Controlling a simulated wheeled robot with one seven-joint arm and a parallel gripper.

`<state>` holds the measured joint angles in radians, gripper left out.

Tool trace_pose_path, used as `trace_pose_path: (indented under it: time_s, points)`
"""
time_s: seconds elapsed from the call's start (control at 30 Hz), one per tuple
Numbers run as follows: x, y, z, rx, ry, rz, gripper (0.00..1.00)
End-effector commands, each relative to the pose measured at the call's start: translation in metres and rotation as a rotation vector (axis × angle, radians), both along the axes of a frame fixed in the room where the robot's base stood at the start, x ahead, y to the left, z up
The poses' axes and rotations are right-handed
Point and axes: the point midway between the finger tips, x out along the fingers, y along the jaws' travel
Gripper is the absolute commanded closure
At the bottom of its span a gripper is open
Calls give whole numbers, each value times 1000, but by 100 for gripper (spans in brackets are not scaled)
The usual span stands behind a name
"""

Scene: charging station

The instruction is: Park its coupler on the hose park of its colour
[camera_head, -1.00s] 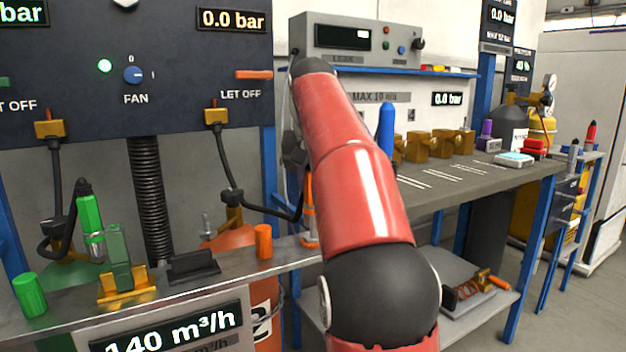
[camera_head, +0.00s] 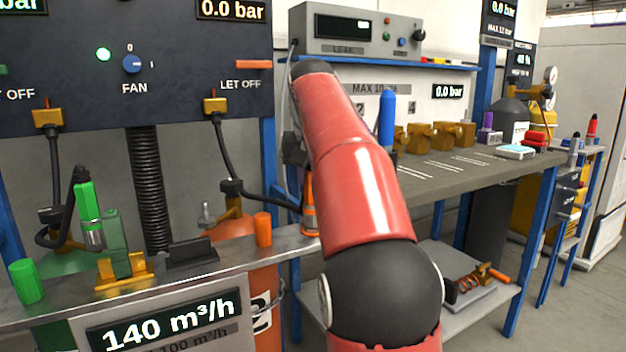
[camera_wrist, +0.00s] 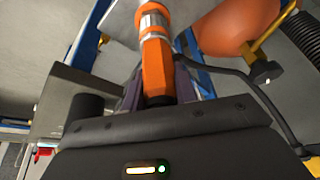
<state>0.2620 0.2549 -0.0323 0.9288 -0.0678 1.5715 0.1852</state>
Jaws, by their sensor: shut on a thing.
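My gripper (camera_wrist: 159,88) is shut on the orange coupler (camera_wrist: 156,62), which has a silver metal end. In the head view the coupler (camera_head: 309,208) shows beside my red arm, near the bench edge; the arm hides my gripper there. A black hose runs to the coupler from the left. I cannot tell whether its end touches anything. An orange cylinder (camera_head: 263,230) stands on the metal ledge to its left. A green cylinder (camera_head: 27,282) stands at the far left.
A dark bracket (camera_head: 192,254) sits on the ledge between the yellow stand and the orange cylinder. Gas bottles with yellow valves (camera_head: 233,212) stand behind the ledge. A blue upright object (camera_head: 387,122) and several brass blocks stand on the right bench (camera_head: 440,185).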

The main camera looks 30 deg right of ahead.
Motion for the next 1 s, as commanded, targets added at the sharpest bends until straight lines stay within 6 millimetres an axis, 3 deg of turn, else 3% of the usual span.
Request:
trace_pose_path:
  time_s: [0.1,0.13,0.33,0.67,1.0]
  points:
    - [0,0,-4,0,-1,0,100]
    - [0,0,-3,0,-1,0,70]
    - [0,0,-2,0,-1,0,46]
    - [-2,1,3,0,0,0,46]
    - [-20,11,56,-1,-3,0,46]
